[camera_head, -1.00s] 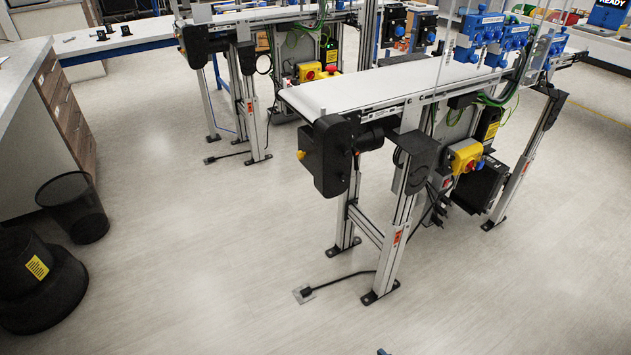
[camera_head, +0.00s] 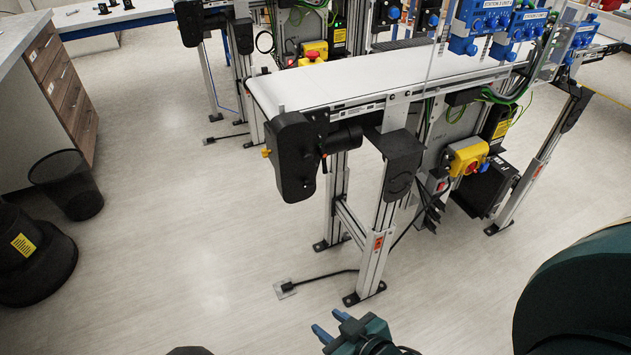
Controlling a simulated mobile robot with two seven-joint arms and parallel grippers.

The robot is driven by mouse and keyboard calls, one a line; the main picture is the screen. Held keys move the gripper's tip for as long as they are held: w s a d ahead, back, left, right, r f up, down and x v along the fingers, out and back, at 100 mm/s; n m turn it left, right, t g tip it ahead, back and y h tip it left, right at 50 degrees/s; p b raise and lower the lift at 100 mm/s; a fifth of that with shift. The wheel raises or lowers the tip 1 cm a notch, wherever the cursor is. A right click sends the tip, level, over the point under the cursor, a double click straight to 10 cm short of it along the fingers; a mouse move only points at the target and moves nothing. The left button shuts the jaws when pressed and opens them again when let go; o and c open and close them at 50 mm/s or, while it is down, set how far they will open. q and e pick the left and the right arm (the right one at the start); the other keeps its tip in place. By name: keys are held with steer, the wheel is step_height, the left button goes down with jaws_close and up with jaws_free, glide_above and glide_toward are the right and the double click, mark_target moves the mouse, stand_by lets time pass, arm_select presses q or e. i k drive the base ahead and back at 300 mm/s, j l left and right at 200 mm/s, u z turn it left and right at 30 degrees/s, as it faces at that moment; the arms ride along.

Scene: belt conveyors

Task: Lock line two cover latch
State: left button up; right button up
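The nearer conveyor (camera_head: 360,82) has a black end cover (camera_head: 293,160) over its drive end. A small orange latch-like knob (camera_head: 266,152) sticks out on the left of this cover. My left gripper is not seen.
A second conveyor with a black end housing (camera_head: 203,22) stands behind on the left. A yellow switch box (camera_head: 466,158) hangs on the near conveyor's frame. A foot plate with cable (camera_head: 286,288) lies on the floor. A mesh bin (camera_head: 67,185) stands left.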

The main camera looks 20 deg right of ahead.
mark_target(306, 184)
steer(key=i+l+u, duration=0.1)
steer(key=l, duration=0.95)
steer(key=l+u, duration=0.1)
steer(key=l, duration=0.95)
steer(key=i, duration=0.05)
